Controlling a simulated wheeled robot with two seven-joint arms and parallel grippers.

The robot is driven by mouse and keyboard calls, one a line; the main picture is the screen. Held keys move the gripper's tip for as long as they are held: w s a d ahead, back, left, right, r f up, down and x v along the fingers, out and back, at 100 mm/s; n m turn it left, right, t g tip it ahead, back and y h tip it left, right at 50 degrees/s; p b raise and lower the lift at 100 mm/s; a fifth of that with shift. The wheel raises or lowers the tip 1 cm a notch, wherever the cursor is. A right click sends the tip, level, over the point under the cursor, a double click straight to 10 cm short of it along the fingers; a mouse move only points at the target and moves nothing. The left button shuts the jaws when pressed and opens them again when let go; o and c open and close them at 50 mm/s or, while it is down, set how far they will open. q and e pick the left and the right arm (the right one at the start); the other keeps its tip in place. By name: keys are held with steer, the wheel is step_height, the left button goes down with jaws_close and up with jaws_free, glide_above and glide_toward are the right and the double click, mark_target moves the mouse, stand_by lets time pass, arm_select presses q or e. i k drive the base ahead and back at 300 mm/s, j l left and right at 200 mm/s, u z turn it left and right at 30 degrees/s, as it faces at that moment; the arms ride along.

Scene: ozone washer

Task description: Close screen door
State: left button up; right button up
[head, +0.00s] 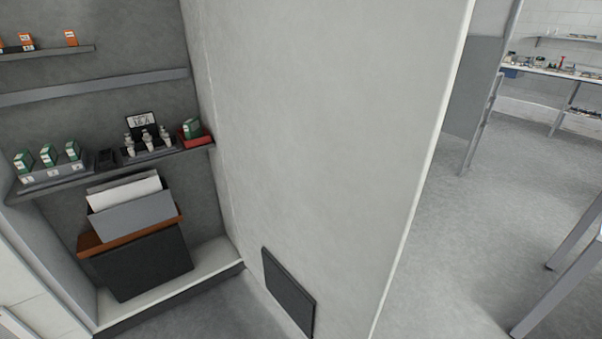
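A large pale grey panel (320,130) fills the middle of the head view and hides what lies behind it. Its right edge stands free, with open floor beyond. I cannot tell whether this panel is the screen door. No handle or hinge shows on it. A dark rectangular plate (288,292) is low on its face. Neither of my grippers is in view.
At left is a recess with a dark shelf (105,170) holding green boxes and small metallic parts. Below stand a grey file holder (135,217) and a black box (140,262). A workbench (550,73) is far right; grey floor (470,230) lies between.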

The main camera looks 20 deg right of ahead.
mark_target(330, 114)
steer(key=l+u, duration=0.2)
steer(key=l, duration=0.25)
steer(key=k+l+u, duration=0.2)
steer(key=l, duration=0.2)
steer(key=l+u, duration=0.2)
steer(key=l, duration=0.25)
steer(key=k+l+u, duration=0.2)
steer(key=l, duration=0.2)
steer(key=i+l+u, duration=0.1)
steer(key=l, duration=0.2)
steer(key=i+l, duration=0.15)
steer(key=l, duration=0.2)
steer(key=i+l+u, duration=0.15)
steer(key=l, duration=0.2)
steer(key=i+l, duration=0.1)
steer(key=l, duration=0.2)
steer(key=u, duration=0.05)
